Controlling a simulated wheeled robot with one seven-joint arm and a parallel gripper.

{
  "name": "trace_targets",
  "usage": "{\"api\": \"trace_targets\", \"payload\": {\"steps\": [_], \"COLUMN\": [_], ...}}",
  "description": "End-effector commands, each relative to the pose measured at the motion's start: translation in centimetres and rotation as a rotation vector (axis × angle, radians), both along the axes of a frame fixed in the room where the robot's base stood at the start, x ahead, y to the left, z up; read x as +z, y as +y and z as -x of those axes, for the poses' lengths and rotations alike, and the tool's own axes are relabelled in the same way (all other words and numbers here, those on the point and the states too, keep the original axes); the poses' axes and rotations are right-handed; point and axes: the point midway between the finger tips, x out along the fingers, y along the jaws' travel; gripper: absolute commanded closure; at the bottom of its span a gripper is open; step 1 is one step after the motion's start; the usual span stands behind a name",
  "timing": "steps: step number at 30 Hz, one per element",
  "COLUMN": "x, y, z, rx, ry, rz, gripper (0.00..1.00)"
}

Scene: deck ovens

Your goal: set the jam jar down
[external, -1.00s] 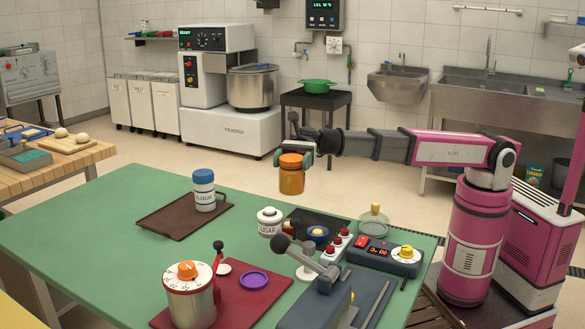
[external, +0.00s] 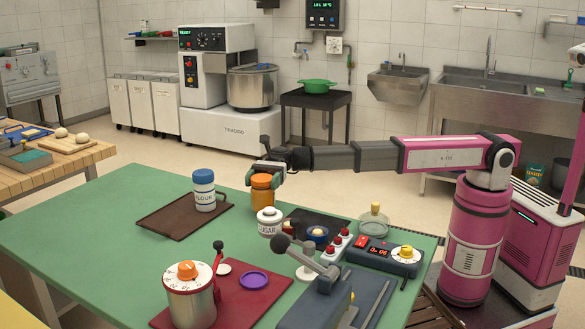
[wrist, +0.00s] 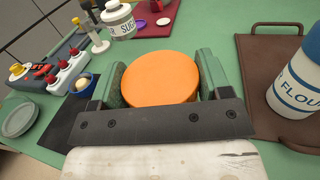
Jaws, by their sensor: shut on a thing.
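The jam jar (external: 262,198) is a small orange jar with an orange lid. My gripper (external: 265,173) is shut on it near the lid and holds it upright. In the wrist view the lid (wrist: 160,77) sits between the two green fingers of my gripper (wrist: 160,85). The jar is over the far edge area of the green table (external: 130,200), just behind the sugar jar (external: 270,222). I cannot tell whether its base touches the table.
A brown tray (external: 165,222) with the flour jar (external: 204,190) lies to the left, and bare green table separates it from the jam jar. A dark mat (external: 325,222), a small blue bowl (external: 318,234) and a red-button strip (external: 338,243) lie to the right.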

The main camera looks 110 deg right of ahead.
Motion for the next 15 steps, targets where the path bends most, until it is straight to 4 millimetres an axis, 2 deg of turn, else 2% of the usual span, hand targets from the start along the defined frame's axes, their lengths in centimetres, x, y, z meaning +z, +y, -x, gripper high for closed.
{"api": "trace_targets", "payload": {"steps": [4,15], "x": [-1.6,-1.9], "y": [0.0,0.0], "z": [0.0,0.0], "rx": [0.000,0.000], "ry": [0.000,0.000], "rz": [-0.001,-0.002], "gripper": [0.88,0.88]}}
